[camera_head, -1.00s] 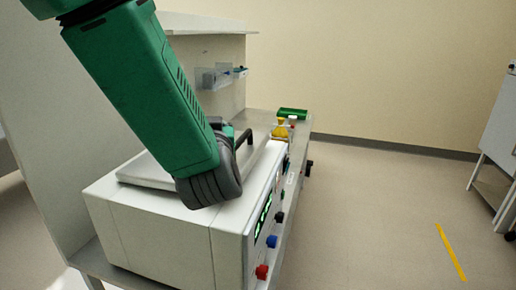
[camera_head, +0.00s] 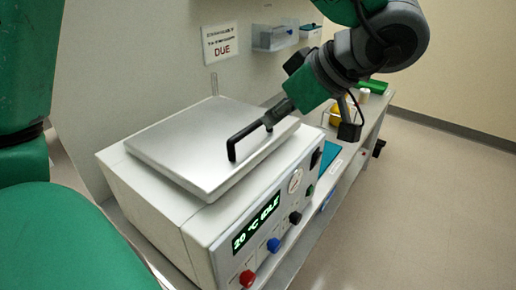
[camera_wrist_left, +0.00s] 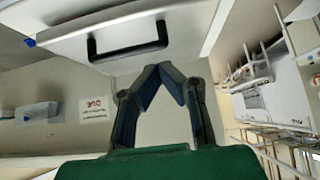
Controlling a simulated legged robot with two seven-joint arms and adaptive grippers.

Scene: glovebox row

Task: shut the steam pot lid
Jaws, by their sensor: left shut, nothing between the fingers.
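The steam pot (camera_head: 160,200) is a white box with a front panel. Its flat silver lid (camera_head: 190,145) lies over the top, roughly level; I cannot tell whether it is fully seated. A black bar handle (camera_head: 235,147) stands at the lid's front edge. My left gripper (camera_head: 274,114) reaches in from the upper right, its fingers by the handle's far end. In the left wrist view the gripper (camera_wrist_left: 163,68) has its fingertips together with nothing between them, beside and apart from the handle (camera_wrist_left: 128,50). My right gripper is out of view.
The panel has a lit green display (camera_head: 257,222), a red knob (camera_head: 247,279), a blue knob (camera_head: 273,244) and a dark knob (camera_head: 295,217). A wall sign (camera_head: 222,45) and a clear bin (camera_head: 275,37) are behind. A yellow item (camera_head: 331,114) stands beyond the pot. The floor at right is clear.

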